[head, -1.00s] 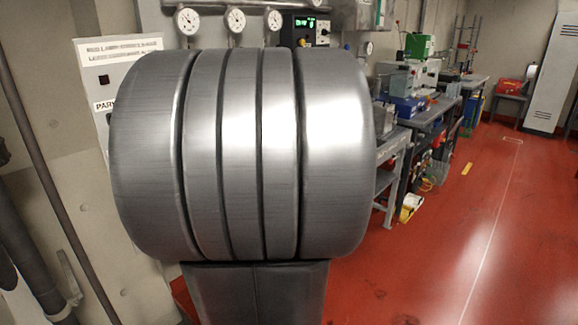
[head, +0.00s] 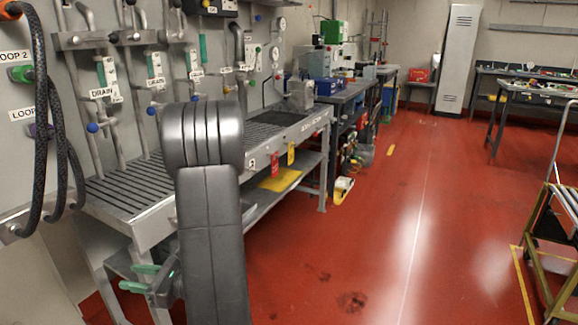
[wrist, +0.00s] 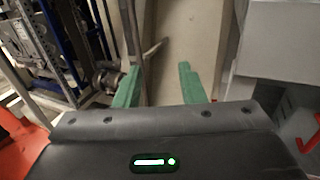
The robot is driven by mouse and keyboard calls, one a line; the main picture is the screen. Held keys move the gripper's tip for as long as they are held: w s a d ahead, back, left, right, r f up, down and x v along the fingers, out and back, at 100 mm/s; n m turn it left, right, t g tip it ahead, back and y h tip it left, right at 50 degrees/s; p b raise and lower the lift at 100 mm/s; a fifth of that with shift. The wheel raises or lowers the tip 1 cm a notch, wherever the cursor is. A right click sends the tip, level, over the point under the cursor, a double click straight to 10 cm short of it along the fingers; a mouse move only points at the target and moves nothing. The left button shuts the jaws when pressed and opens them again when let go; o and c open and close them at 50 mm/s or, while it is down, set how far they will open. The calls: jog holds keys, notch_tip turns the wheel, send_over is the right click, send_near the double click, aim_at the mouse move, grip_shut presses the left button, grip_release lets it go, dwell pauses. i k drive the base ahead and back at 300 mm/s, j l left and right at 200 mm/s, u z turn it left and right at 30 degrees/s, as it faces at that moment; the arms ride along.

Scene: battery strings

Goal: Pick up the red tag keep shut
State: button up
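A small red tag (head: 275,163) hangs at the front edge of the slatted steel bench in the head view, just right of my arm. Its writing is too small to read. A yellow tag (head: 291,153) hangs beside it on the right. My gripper (head: 135,278) is low at the lower left of the head view, below the bench top and well apart from the red tag. In the wrist view its two green fingers (wrist: 159,80) stand apart with nothing held between them. I cannot make out the red tag in the wrist view.
The steel bench (head: 150,197) runs along the left wall, under pipes, valves and hanging black hoses (head: 52,100). A lower shelf holds a yellow sheet (head: 280,179). A wheeled cart (head: 555,235) stands at the right. The red floor (head: 370,230) between is clear.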

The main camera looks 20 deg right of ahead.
aim_at(273, 164)
jog(key=i+l+z, duration=0.25)
jog(key=i+l, duration=0.25)
jog(key=i+l+z, duration=0.25)
jog(key=i+l, duration=0.3)
jog(key=i+l+z, duration=0.25)
jog(key=i, duration=0.35)
jog(key=l, duration=0.1)
